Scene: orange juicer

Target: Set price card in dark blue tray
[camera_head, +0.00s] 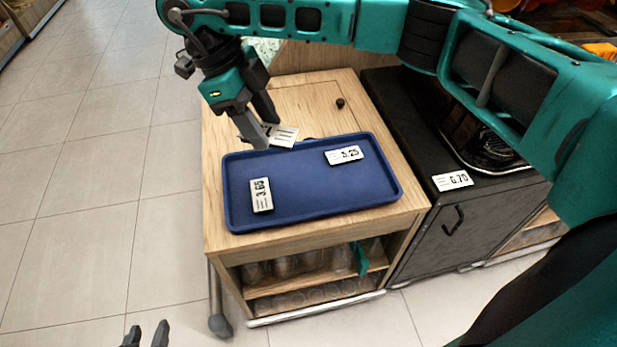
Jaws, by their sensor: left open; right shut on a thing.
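The dark blue tray (312,190) lies on a wooden cabinet top. A white price card reading 3.65 (261,196) lies at its left, and one reading 5.25 (344,155) lies at its back right. My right gripper (262,131) reaches across from the right and is shut on another white price card (284,136) by the tray's back left edge. That card is tilted, its left end hidden by the fingers; I cannot tell whether it touches anything. My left gripper (146,336) is open and empty at the bottom edge, over the floor.
A black cabinet (440,230) stands right of the wooden cabinet (225,190), with a price card reading 6.70 (452,181) at its front edge. Glasses (300,265) stand on shelves below the tray. The tiled floor (90,190) at left is clear.

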